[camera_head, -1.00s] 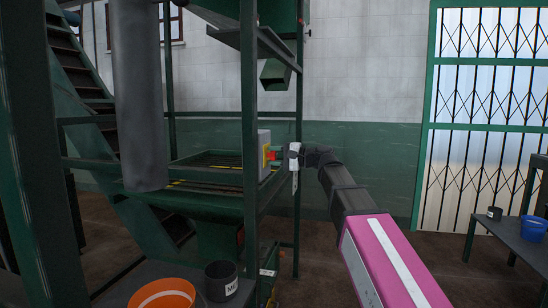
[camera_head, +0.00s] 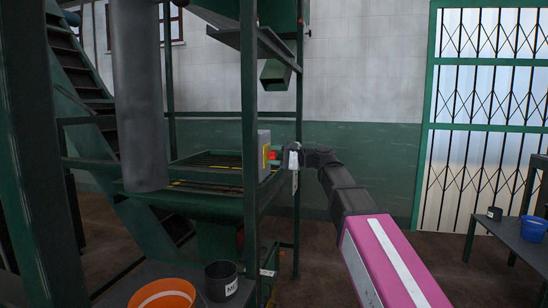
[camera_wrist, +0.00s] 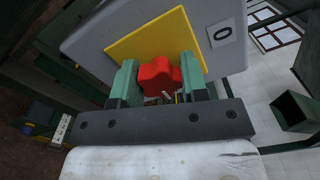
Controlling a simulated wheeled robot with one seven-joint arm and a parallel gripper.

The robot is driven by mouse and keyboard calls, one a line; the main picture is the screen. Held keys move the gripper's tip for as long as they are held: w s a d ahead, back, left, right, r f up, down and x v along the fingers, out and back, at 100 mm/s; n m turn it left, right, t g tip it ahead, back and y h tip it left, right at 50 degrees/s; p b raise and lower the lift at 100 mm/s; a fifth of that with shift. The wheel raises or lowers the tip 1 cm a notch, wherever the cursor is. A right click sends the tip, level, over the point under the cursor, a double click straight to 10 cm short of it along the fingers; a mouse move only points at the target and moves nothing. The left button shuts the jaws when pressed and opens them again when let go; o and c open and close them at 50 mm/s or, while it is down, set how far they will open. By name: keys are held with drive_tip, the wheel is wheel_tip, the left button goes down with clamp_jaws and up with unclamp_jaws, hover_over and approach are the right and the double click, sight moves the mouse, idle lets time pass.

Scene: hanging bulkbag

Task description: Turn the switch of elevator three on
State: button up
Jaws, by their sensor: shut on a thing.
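A grey switch box (camera_wrist: 85,40) with a yellow plate (camera_wrist: 128,44) fills the top of the wrist view. A red switch knob (camera_wrist: 155,74) stands out from the plate. My gripper (camera_wrist: 158,80) is shut on the knob, with one green finger on each side of it. A label with a "0" (camera_wrist: 222,33) is on the box beside the plate. In the head view, the box (camera_head: 263,150) is mounted by a green frame post, and my gripper (camera_head: 280,157) reaches it from the right. I cannot read the elevator number.
Green machine posts (camera_head: 250,120) and a hanging grey cylinder (camera_head: 138,95) stand on the left. An orange bowl (camera_head: 163,295) and a dark cup (camera_head: 221,281) are on a table in front. A blue bucket (camera_head: 534,229) is at the right. The middle right floor looks open.

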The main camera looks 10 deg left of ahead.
drive_tip(key=o, duration=0.9)
drive_tip(key=d, duration=1)
drive_tip(key=shift+s+d, duration=0.4)
drive_tip(key=d+f+t+h, duration=0.1)
drive_tip(key=d+f+h, duration=0.3)
drive_tip(key=f, duration=1.1)
drive_tip(key=d+f+t+h, duration=0.1)
drive_tip(key=d+f+h, duration=0.3)
drive_tip(key=f, duration=1.2)
drive_tip(key=s+d+f+n+g+h, duration=0.1)
drive_tip(key=s+d+f+h, duration=0.2)
drive_tip(key=f, duration=0.5)
drive_tip(key=s+d+f+n+g+h, duration=0.1)
drive_tip(key=s+d+f+n+h, duration=0.1)
drive_tip(key=s+d+f, duration=0.4)
drive_tip(key=s+d+f+n+g+h, duration=0.1)
drive_tip(key=s+d+f+h, duration=0.3)
drive_tip(key=d+f, duration=0.4)
wheel_tip(320, 180, down, 3)
drive_tip(key=shift+s+d+f+n+h, duration=0.15)
drive_tip(key=shift+n+h, duration=0.15)
drive_tip(key=shift+h, duration=0.2)
